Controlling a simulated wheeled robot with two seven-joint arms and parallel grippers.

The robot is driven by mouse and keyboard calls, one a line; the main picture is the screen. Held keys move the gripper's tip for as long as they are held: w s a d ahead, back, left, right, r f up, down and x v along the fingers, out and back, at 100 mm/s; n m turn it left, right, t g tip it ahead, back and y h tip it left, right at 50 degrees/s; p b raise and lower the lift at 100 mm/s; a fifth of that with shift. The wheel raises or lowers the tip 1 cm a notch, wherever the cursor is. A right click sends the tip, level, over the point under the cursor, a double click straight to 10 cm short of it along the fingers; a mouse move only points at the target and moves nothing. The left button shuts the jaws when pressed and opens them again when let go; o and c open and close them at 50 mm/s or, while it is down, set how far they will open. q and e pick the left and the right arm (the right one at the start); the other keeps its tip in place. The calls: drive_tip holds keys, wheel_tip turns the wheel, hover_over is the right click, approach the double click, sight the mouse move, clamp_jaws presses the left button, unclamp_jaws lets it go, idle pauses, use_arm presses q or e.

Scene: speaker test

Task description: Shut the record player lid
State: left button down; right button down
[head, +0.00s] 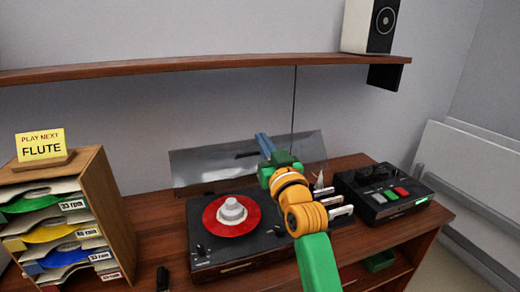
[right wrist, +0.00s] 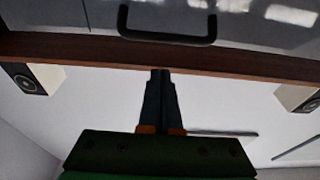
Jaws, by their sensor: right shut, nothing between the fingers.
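The record player (head: 207,245) stands on the wooden table with a red-labelled record (head: 231,228) on it. Its see-through lid (head: 205,166) stands raised at the back, tilted up near the wall. A dark handle (head: 246,155) shows on the lid, partly behind my right gripper. In the right wrist view the dark handle (right wrist: 168,39) is at the top, beyond the fingertips. My right gripper (head: 260,136) is in front of the lid, its fingers shut and empty. In the right wrist view the fingers (right wrist: 160,74) are together, apart from the handle in the picture. My left gripper is not in view.
A record rack (head: 115,220) with a yellow "FLUTE" sign (head: 40,145) stands at left. A black button box (head: 375,197) is at right. A wooden shelf (head: 180,67) with a speaker (head: 368,25) runs above the lid. A small dark object (head: 162,278) is near the front edge.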

sight(246, 167)
drive_tip(key=x, duration=0.3)
drive_tip(key=shift+w+a+r+p, duration=0.1)
drive_tip(key=shift+r+p, duration=0.1)
drive_tip(key=shift+p, duration=0.2)
drive_tip(key=f, duration=0.1)
drive_tip(key=s+f, duration=0.1)
drive_tip(key=f+p, duration=0.1)
drive_tip(key=shift+s+d+f, duration=0.15)
drive_tip(key=shift+s+d, duration=0.05)
drive_tip(key=shift+d, duration=0.05)
drive_tip(key=shift+s+d+f, duration=0.1)
drive_tip(key=shift+s+f, duration=0.1)
drive_tip(key=shift+f, duration=0.15)
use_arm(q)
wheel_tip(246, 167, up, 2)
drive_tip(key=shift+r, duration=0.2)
